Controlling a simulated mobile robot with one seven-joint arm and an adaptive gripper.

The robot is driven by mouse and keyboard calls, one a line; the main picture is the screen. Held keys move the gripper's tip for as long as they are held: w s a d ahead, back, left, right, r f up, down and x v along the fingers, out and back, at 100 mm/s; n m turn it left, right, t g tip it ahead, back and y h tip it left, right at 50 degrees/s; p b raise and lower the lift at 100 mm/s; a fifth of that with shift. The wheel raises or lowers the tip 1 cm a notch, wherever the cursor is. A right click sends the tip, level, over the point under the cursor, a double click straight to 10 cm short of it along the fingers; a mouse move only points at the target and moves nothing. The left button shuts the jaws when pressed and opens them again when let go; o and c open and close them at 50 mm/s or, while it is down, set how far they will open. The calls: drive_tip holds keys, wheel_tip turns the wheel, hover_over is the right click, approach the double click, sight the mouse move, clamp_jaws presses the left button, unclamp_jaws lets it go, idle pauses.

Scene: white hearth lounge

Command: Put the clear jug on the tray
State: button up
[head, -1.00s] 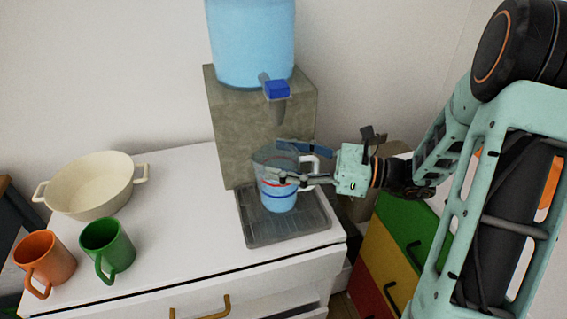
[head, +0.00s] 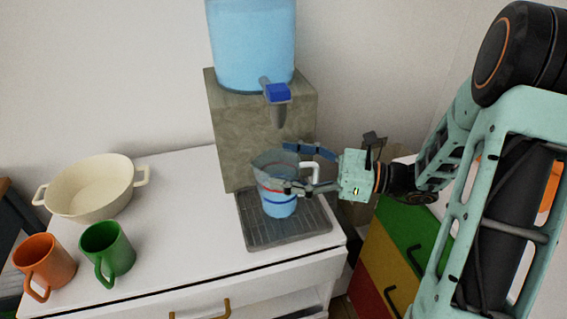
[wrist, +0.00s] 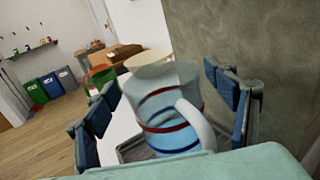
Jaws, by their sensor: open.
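The clear jug (head: 279,195) has a red and a blue band, bluish water in it and a white handle on the right. It stands upright on the grey slatted tray (head: 262,236) in the head view. The jug also shows in the wrist view (wrist: 160,112), with its handle towards my palm. My gripper (head: 291,168) is open, with one finger on each side of the jug and handle. Whether a finger still touches the jug, I cannot tell.
A water dispenser with a blue tap (head: 277,92) stands behind the tray, its spout above the jug. A cream pot (head: 92,190), an orange mug (head: 45,262) and a green mug (head: 107,249) stand left on the white cabinet. The counter between is clear.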

drive_tip(key=p+v, duration=0.1)
drive_tip(key=v, duration=1)
drive_tip(key=shift+d, duration=0.25)
drive_tip(key=shift+s, duration=0.1)
